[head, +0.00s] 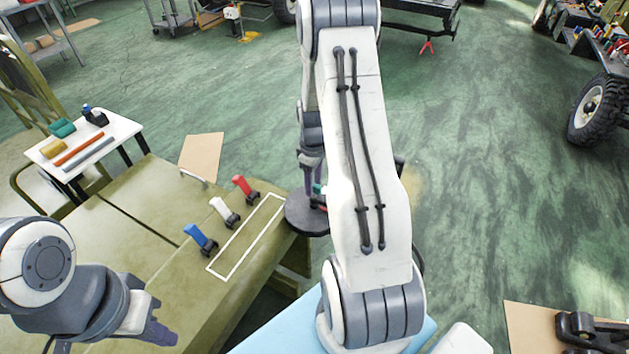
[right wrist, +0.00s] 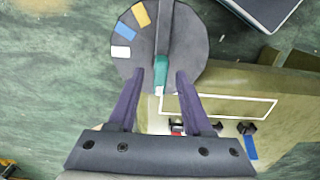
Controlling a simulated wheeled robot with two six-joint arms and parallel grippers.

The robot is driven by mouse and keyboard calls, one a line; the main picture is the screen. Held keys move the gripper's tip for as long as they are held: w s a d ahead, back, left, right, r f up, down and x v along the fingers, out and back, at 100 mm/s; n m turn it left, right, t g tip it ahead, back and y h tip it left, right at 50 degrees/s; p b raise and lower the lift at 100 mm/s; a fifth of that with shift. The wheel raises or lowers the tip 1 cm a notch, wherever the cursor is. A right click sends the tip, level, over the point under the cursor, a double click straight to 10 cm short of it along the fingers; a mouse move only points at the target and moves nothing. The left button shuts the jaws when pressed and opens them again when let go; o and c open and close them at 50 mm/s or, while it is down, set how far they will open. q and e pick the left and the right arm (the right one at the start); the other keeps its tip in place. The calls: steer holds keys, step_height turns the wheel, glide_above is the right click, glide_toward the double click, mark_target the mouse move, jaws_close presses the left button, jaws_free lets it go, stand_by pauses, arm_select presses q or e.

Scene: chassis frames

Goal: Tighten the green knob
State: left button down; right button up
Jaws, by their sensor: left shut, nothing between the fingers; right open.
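A round dark disc (right wrist: 190,48) with white, blue and yellow patches shows in the right wrist view. A grey bar lies across it, and its near end is a green piece (right wrist: 161,72), which I take for the green knob. My right gripper (right wrist: 163,76) is open, with its purple fingers on either side of the green piece; I cannot tell whether they touch it. In the head view the disc (head: 303,217) is at the bench's corner, partly hidden by my right arm. My left gripper (head: 168,338) is shut and empty at the lower left.
Blue (head: 199,238), white (head: 222,211) and red (head: 244,189) levers stand on the olive bench (head: 150,210) beside a white outlined rectangle. A small white table (head: 108,134) with several items stands at the left. Green floor is open at the right, up to a wheel (head: 598,108).

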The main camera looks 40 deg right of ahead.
jaws_close()
steer(key=m, duration=0.8)
steer(key=shift+m, duration=0.3)
steer(key=m, duration=0.4)
steer(key=shift+p, duration=0.3)
steer(key=m, duration=0.5)
steer(key=shift+w, duration=0.1)
steer(key=shift+m, duration=0.3)
steer(key=shift+r, duration=0.1)
